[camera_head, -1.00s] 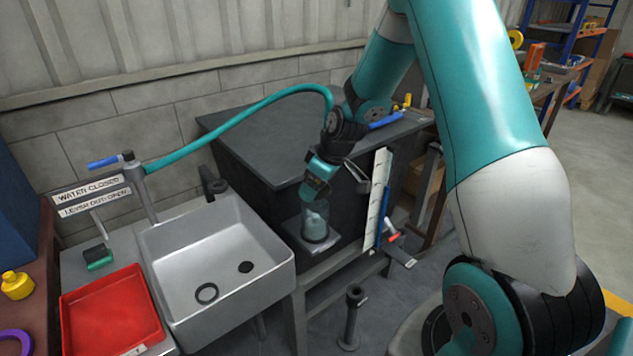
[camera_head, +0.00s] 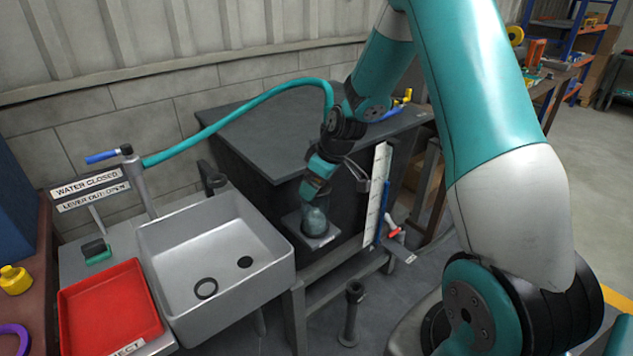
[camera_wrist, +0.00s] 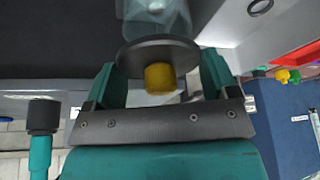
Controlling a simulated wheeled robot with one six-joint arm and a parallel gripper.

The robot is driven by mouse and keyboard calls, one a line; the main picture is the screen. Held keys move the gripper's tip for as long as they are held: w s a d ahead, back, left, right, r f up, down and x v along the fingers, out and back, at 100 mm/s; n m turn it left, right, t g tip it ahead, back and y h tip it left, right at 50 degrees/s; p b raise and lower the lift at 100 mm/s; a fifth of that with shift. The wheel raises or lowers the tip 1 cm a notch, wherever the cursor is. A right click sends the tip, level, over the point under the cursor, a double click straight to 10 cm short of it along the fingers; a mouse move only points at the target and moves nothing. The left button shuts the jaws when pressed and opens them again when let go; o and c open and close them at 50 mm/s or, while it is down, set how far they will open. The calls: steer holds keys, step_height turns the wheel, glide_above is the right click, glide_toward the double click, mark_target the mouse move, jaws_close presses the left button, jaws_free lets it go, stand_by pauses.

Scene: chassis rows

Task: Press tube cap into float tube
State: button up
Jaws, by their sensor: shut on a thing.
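My gripper (camera_head: 318,178) points down over the clear float tube (camera_head: 314,221), which stands on a small grey plate (camera_head: 326,239) beside the dark bench. In the wrist view, the two teal fingers of my gripper (camera_wrist: 160,72) are shut on the tube cap, a dark disc (camera_wrist: 133,57) with a yellow knob (camera_wrist: 160,78). The clear tube (camera_wrist: 155,15) lies straight beyond the disc, roughly in line with it. The disc hides the tube's near rim, so I cannot tell whether the cap touches or sits in it.
A dark bench (camera_head: 265,130) stands behind the tube. A grey sink (camera_head: 185,240) and a red reject tray (camera_head: 105,310) are to the left. A white panel (camera_head: 377,190) stands close on the right. A teal hose (camera_head: 235,115) arches over the bench. A short post (camera_head: 351,310) stands in front.

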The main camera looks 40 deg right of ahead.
steer(key=shift+f, duration=0.2)
steer(key=shift+f+b, duration=1.1)
steer(key=shift+f, duration=0.15)
steer(key=o, duration=0.8)
steer(key=shift+o, duration=0.2)
steer(key=shift+r, duration=0.1)
steer(key=v, duration=1.7)
steer(key=shift+s+r, duration=0.1)
steer(key=shift+r, duration=0.05)
